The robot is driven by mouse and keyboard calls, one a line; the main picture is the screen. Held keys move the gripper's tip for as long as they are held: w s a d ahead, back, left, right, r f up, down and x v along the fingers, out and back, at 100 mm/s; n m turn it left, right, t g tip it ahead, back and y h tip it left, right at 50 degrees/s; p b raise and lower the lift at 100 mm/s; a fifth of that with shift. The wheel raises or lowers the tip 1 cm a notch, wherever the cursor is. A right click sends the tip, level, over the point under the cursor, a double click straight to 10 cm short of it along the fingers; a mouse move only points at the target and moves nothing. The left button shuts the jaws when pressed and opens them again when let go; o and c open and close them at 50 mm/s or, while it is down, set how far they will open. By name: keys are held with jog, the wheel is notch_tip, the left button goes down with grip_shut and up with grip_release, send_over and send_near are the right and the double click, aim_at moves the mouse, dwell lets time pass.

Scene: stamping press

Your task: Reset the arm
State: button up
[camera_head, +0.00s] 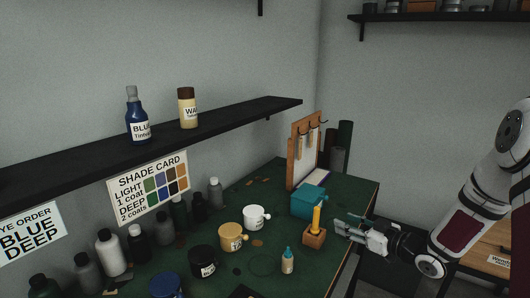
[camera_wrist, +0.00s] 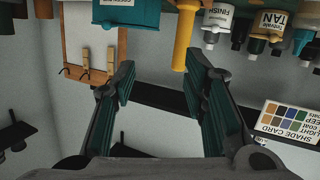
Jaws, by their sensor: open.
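My gripper (camera_head: 345,229) is at the right edge of the green-topped bench (camera_head: 364,192), coming in from the right on my arm. Its fingers point left. In the wrist view my gripper (camera_wrist: 160,95) shows two dark fingers with green pads spread wide apart, with nothing between them. A yellow-handled tool (camera_head: 316,219) stands in a small wooden block (camera_head: 314,238) just left of the fingertips, apart from them. The yellow handle also shows in the wrist view (camera_wrist: 186,38), beyond the fingers.
A teal box (camera_head: 308,203) sits behind the block. A wooden peg board (camera_head: 303,150) stands at the bench's back. Cups, jars and bottles crowd the left and middle. A black shelf (camera_head: 225,118) holds a blue bottle (camera_head: 137,118) and a tan-labelled bottle (camera_head: 188,108).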

jog(key=s+d+r+m+g+h, duration=0.15)
jog(key=s+r+h, duration=0.3)
jog(key=r, duration=0.45)
jog(key=s+d+r+m+g+h, duration=0.1)
jog(key=s+r+m+h, duration=0.2)
jog(key=r+h, duration=0.4)
jog(key=s+a+r+m+g+y, duration=0.1)
jog(key=s+a, duration=0.2)
jog(key=s, duration=0.6)
jog(key=s+a+r+m+g+y, duration=0.1)
jog(key=s+a, duration=0.3)
jog(key=s, duration=0.6)
jog(key=s+a+r+m+g+y, duration=0.1)
jog(key=s+a+r+g, duration=0.1)
jog(key=s, duration=0.8)
jog(key=shift+a+g, duration=0.65)
jog(key=shift+a, duration=0.1)
jog(key=shift+s+r+m, duration=0.1)
jog(key=shift+m, duration=0.15)
